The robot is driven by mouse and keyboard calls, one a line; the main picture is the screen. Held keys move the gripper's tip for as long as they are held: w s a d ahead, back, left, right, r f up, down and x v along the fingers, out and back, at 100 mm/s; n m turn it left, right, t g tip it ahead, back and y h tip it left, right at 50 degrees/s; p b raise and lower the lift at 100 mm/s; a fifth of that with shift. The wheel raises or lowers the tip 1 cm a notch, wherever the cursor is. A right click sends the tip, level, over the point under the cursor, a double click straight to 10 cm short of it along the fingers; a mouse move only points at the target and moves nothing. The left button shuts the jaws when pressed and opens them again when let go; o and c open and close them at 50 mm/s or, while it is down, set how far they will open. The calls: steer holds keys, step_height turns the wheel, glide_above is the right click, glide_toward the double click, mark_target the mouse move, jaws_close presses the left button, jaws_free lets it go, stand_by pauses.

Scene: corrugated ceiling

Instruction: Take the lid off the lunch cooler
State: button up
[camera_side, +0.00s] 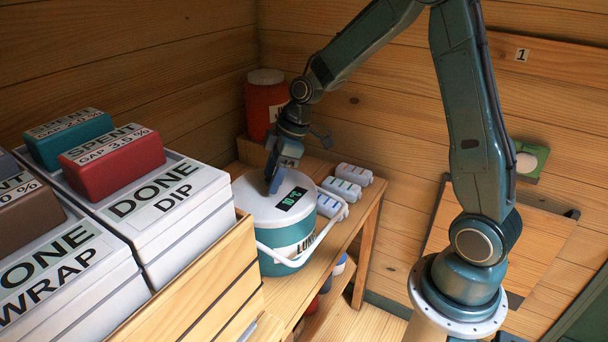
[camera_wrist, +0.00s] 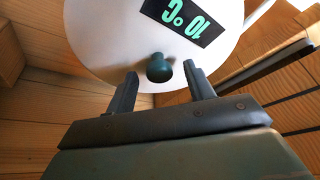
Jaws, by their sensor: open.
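The lunch cooler (camera_side: 285,244) is a round teal and white tub on the wooden bench in the side view. Its white lid (camera_side: 258,197) is on top, with a black label reading 10 °C. A white handle hangs down at the front. In the wrist view the lid (camera_wrist: 105,35) fills the top, and a dark green knob (camera_wrist: 158,68) stands on it. My gripper (camera_side: 275,182) is right over the lid, pointing down. In the wrist view my gripper (camera_wrist: 162,82) is open, with one finger on each side of the knob. I cannot tell whether either finger touches it.
A red jug (camera_side: 262,105) with a white lid stands behind the cooler. Several small white containers (camera_side: 345,180) lie right of it. At the left, a wooden crate (camera_side: 225,270) holds white boxes marked DONE (camera_side: 165,200), with coloured blocks (camera_side: 112,160) on top.

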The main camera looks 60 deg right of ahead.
steer(key=shift+c, duration=0.4)
jaws_close()
steer(key=shift+r, duration=0.2)
step_height(320, 180, up, 20)
steer(key=shift+f, duration=0.15)
stand_by(0.3)
stand_by(0.5)
